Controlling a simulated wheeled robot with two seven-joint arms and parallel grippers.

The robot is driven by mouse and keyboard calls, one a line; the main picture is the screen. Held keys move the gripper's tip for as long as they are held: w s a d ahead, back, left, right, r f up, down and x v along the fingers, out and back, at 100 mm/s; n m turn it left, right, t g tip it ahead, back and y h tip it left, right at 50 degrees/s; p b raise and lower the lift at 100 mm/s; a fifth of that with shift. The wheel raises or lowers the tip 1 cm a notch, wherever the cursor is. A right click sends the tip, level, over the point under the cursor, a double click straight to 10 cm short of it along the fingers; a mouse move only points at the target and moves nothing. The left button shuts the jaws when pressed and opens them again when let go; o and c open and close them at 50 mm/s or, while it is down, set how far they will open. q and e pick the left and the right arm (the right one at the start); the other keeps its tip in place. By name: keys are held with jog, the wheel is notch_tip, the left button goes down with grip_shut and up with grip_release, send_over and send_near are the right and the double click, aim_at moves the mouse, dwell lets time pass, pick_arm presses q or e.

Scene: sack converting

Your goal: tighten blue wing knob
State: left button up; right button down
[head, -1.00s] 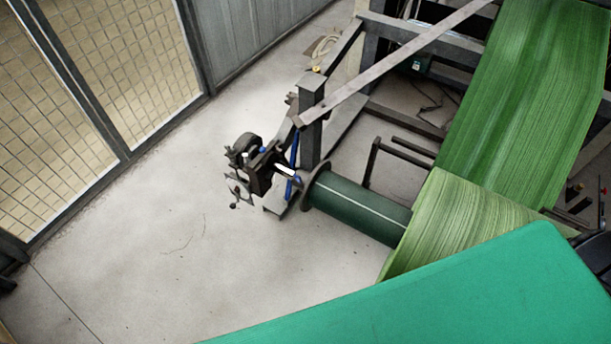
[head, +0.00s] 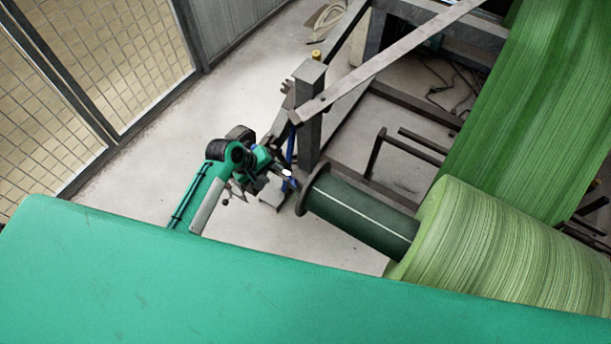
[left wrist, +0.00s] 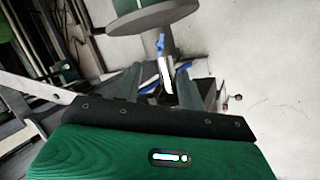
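A small blue part (head: 292,184), which looks like the wing knob, sits by the white-tipped spindle end (head: 287,173), just left of the roll core's flange. In the left wrist view, blue shows on the spindle (left wrist: 161,42) and to its right (left wrist: 183,66); I cannot tell which piece is the knob. My left gripper (head: 280,168) reaches in from the left at the spindle bracket, partly covering it. In the left wrist view its two grey fingers (left wrist: 158,78) stand apart, with the spindle between or beyond them; contact is unclear. My right gripper is not in view.
The dark green core (head: 360,215) carries a pale green roll (head: 500,245) to the right. A grey post (head: 309,130) and slanted bar (head: 385,62) stand close behind the spindle. A mesh fence (head: 90,75) is at left. Floor is clear between fence and stand.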

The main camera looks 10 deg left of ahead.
aim_at(292, 182)
pick_arm(q)
jog(key=x, duration=1.3)
jog(key=shift+f+b, duration=0.25)
jog(key=shift+b, duration=0.05)
jog(key=shift+c, duration=0.2)
grip_shut()
